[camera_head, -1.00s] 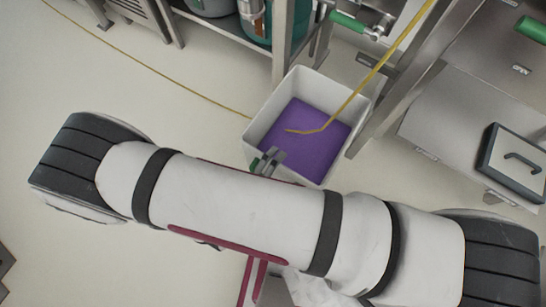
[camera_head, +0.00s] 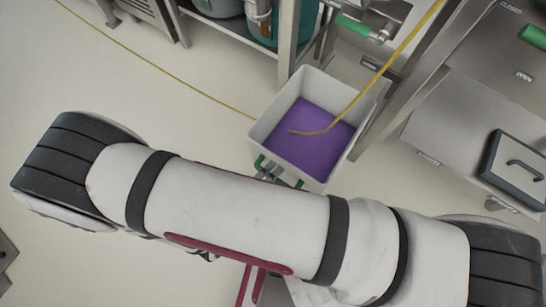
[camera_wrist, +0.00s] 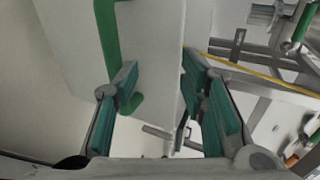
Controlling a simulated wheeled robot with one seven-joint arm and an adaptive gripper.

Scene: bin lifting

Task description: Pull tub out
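The tub (camera_head: 279,108) is a white, square-cornered bin with purple contents (camera_head: 318,150), on the floor beyond my arm in the head view. A green handle (camera_head: 262,161) shows at its near side, partly covered. My gripper (camera_head: 270,173) is at that near side, mostly hidden by my arm. In the wrist view, the tub's white wall (camera_wrist: 152,50) and green handle (camera_wrist: 106,40) lie ahead of my gripper (camera_wrist: 160,88). Its fingers are spread, one on the handle side and one near the wall's other edge. I cannot tell whether they touch.
A thin yellow line (camera_head: 385,70) hangs down into the tub. A metal frame leg (camera_head: 372,135) stands close to the tub's right, and a shelf rack (camera_head: 289,45) close behind it. Open floor (camera_head: 110,90) lies left.

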